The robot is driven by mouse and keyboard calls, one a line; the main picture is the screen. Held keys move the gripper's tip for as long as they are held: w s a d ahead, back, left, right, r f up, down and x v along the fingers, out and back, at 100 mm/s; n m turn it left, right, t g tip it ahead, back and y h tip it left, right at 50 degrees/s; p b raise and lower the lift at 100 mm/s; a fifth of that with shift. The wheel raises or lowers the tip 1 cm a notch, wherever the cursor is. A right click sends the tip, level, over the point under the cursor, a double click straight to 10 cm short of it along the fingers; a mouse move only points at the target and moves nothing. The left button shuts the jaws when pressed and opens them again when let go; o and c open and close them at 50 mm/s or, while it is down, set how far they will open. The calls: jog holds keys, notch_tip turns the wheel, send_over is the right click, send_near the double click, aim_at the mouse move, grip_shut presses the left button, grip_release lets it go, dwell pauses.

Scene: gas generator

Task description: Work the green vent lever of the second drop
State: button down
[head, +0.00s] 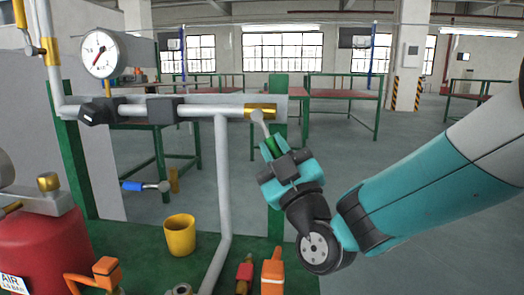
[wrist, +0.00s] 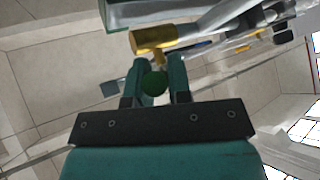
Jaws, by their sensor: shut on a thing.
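The green vent lever (head: 270,147) hangs down and slightly right from a brass valve (head: 260,111) at the right end of the horizontal grey pipe. Its metal stem shows above its green grip. My gripper (head: 275,152) is shut on the green grip from below right. In the wrist view the green lever end (wrist: 155,83) sits between the two teal fingers of my gripper (wrist: 162,80), just below the brass valve (wrist: 153,40). The fingers partly hide the grip.
A pressure gauge (head: 102,54) and a black knob (head: 100,111) are on the pipe to the left. A blue-handled lever (head: 140,187) is lower left. A yellow cup (head: 180,236) and orange-handled parts (head: 272,272) stand on the green bench (head: 145,270). A red tank (head: 45,245) is at left.

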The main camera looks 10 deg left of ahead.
dwell(0.3)
jog(key=c, duration=1.1)
grip_release()
jog(key=shift+o, duration=0.2)
jog(key=shift+f, duration=0.1)
jog(key=shift+s+d+f+b, duration=0.15)
jog(key=shift+s+f+b, duration=0.1)
jog(key=shift+b, duration=0.2)
jog(key=b+v, duration=0.4)
jog(key=v, duration=1.2)
jog(key=shift+s+d, duration=0.15)
jog(key=shift+s, duration=0.05)
jog(key=shift+f, duration=0.1)
jog(key=shift+c, duration=0.2)
